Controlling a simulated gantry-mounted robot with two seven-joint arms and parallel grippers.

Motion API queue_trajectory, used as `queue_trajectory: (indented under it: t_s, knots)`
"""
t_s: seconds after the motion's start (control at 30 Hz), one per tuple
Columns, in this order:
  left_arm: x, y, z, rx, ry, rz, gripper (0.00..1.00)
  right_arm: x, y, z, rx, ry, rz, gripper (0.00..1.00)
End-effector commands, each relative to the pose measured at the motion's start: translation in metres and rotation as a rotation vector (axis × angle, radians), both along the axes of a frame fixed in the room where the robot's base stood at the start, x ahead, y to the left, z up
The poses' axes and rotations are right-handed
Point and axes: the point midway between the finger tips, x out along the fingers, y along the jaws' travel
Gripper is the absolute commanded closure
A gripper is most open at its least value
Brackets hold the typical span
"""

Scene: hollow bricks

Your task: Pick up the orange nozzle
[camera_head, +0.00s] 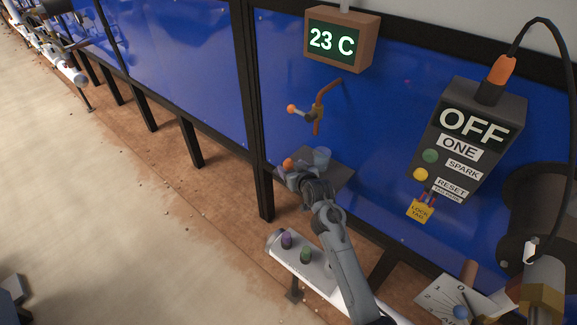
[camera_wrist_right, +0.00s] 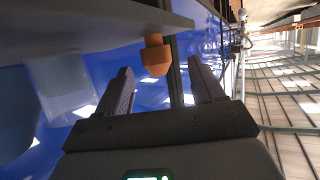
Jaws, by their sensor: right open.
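The orange nozzle (camera_wrist_right: 155,55) shows in the right wrist view, against the edge of a grey shelf (camera_wrist_right: 80,32). In that view it appears beyond and between the two spread fingers of my right gripper (camera_wrist_right: 160,86), with a visible gap to each finger. In the head view a small orange tip of the nozzle (camera_head: 288,163) shows just past my right gripper (camera_head: 297,176), which is over the small grey shelf (camera_head: 338,177) on the blue wall. The gripper hides much of that spot. My left gripper is not in view.
A translucent blue cup (camera_head: 321,157) stands on the shelf close to the right gripper. Above is an orange-brown valve handle (camera_head: 320,108) on the wall. A grey control box (camera_head: 465,140) marked OFF is at right. A white panel (camera_head: 300,259) with purple and green knobs lies below.

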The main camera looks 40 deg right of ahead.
Motion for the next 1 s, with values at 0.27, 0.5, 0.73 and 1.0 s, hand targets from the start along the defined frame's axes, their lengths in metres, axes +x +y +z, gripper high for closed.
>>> queue_trajectory:
  t_s: [0.27, 0.5, 0.73, 1.0]
  knots:
    - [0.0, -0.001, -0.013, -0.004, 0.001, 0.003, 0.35, 0.029, -0.012, -0.017, 0.001, -0.001, 0.0, 0.32]
    - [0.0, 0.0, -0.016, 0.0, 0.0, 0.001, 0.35, 0.04, -0.015, -0.021, 0.0, -0.001, 0.0, 0.32]
    - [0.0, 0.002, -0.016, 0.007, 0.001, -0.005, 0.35, 0.04, -0.015, -0.021, 0.0, 0.0, 0.0, 0.37]
    - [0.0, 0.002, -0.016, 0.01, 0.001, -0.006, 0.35, 0.04, -0.015, -0.021, 0.0, 0.0, 0.0, 0.78]
